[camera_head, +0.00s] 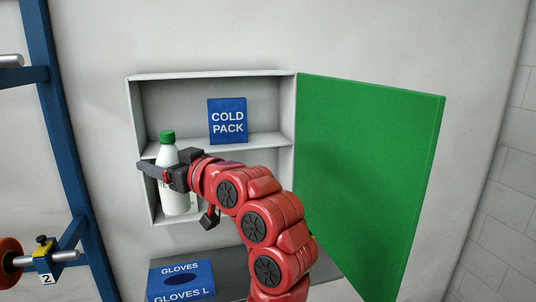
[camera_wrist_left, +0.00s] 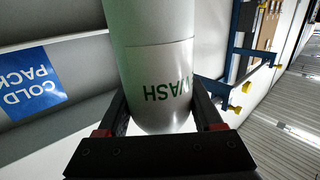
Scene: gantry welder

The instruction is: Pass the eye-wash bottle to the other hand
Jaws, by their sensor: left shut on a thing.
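The eye-wash bottle (camera_head: 175,202), white with a green cap, is upright at the left side of the open wall cabinet (camera_head: 217,76), in front of its shelf. My left gripper (camera_head: 157,170) is shut on the bottle's body, its fingers on either side. In the left wrist view the bottle (camera_wrist_left: 150,62) sits between the two dark fingers (camera_wrist_left: 160,112), with part of the green word WASH showing. Whether the bottle's base touches the cabinet floor, I cannot tell. My right gripper is not in view.
A blue COLD PACK box (camera_head: 228,121) stands on the upper shelf. The green cabinet door (camera_head: 368,165) is swung open to the right. A blue GLOVES box (camera_head: 181,281) is below the cabinet. A blue frame (camera_head: 56,125) stands at the left.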

